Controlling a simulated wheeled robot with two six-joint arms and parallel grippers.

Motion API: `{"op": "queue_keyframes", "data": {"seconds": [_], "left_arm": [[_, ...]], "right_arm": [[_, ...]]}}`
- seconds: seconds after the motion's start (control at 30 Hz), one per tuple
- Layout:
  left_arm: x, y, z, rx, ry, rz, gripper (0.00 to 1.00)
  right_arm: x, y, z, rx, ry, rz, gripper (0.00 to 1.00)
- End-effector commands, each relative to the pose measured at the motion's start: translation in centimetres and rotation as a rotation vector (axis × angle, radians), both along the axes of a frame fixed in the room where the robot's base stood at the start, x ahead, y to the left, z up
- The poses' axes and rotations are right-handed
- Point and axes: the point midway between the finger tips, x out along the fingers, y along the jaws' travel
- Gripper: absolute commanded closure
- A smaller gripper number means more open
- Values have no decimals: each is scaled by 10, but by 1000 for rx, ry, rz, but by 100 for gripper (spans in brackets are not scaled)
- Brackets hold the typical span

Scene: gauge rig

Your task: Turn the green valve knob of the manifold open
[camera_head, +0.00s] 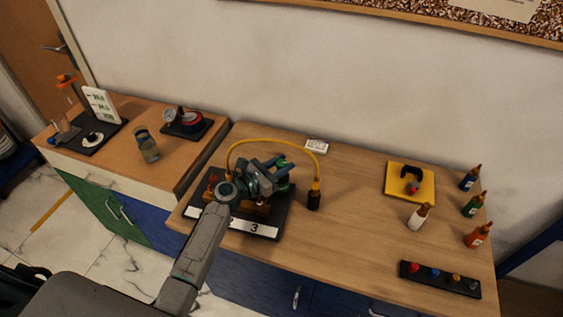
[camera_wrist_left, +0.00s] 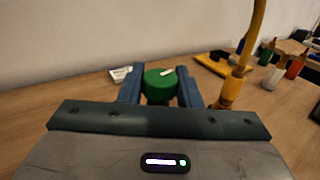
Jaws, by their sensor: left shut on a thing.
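The green valve knob (camera_wrist_left: 160,84) is between the two blue fingers of my left gripper (camera_wrist_left: 161,92) in the left wrist view, with a finger against each side. A white mark on its top points right and slightly up. In the head view the knob (camera_head: 284,186) shows only partly behind my left gripper (camera_head: 277,172), which is shut on it. The manifold (camera_head: 288,214) has a black base with white number labels at its front; the label "3" is readable. My gripper and wrist hide much of its middle. My right gripper is not in view.
A small white box (camera_head: 317,146) lies behind. A yellow mat (camera_head: 426,192) and several bottles stand right. The wooden table between is clear.

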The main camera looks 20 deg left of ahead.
Motion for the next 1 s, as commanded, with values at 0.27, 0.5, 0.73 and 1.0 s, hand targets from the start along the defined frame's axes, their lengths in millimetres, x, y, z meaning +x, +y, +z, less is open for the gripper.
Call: {"op": "queue_keyframes", "data": {"seconds": [0.27,0.5,0.73,1.0], "left_arm": [[-1,-2,3,-5,2,247,92],[0,-1,1,-5,1,461,92],[0,-1,0,-5,-1,622,92],[0,0,0,-2,-1,733,92]], "right_arm": [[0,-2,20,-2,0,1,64],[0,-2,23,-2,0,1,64],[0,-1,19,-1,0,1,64],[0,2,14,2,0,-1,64]]}}
